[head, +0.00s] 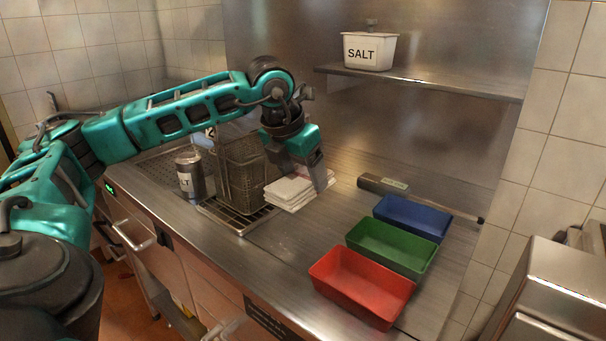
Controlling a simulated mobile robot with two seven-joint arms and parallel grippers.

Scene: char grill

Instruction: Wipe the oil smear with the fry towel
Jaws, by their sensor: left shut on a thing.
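The fry towel (287,193) is a white folded cloth stack on the steel counter, just right of the fry basket. My left gripper (318,182) reaches in from the left, points down and is shut on the towel's right side. The gripper fingers hide part of the towel. I cannot clearly make out the oil smear; it may be under the towel or too faint on the shiny steel. My right gripper is not in view.
A wire fry basket (241,165) and a salt shaker (188,176) stand left of the towel. Red (348,300), green (390,262) and blue (412,229) bins sit at right. A dark-handled tool (383,186) lies behind them. The counter in front of the towel is clear.

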